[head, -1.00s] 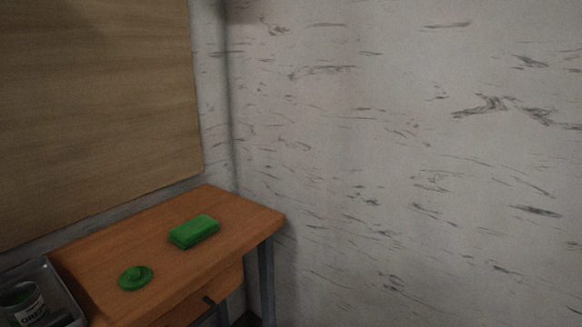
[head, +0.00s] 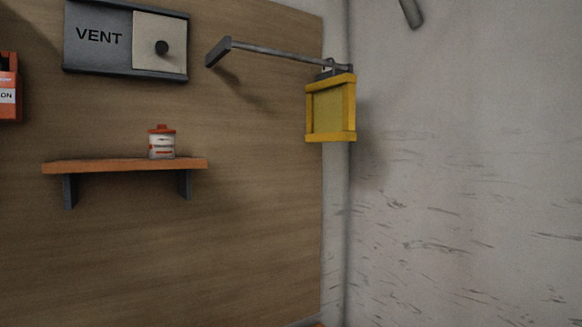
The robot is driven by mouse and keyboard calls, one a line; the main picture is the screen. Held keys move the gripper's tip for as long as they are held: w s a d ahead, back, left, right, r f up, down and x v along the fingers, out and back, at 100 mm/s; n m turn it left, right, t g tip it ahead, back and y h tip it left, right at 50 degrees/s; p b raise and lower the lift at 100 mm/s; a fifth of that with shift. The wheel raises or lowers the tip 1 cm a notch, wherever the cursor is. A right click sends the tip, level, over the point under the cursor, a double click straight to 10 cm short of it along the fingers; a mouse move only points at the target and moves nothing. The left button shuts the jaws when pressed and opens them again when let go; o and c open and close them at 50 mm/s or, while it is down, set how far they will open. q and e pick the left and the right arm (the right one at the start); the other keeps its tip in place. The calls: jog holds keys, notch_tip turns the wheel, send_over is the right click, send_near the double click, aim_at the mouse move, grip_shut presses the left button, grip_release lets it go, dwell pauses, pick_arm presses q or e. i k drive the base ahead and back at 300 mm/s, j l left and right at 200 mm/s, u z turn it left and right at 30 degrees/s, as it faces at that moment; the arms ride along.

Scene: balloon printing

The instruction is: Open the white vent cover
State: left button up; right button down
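The white vent cover (head: 147,54) is a pale square panel with a round black knob (head: 162,47). It sits at the right end of a dark grey housing (head: 99,56) marked "VENT", high on the wooden wall board at the upper left. The cover lies over the right part of the housing, beside the lettering. What is behind the cover is hidden. Neither of my grippers shows in the head view.
An orange shelf (head: 110,166) below the vent holds a small white can with a red lid (head: 161,146). A grey rod (head: 280,53) juts from the wall near a yellow frame (head: 346,110). A red box (head: 8,84) is cut off at the left edge.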

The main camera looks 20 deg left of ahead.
aim_at(161, 42)
jog(key=u, duration=1.4)
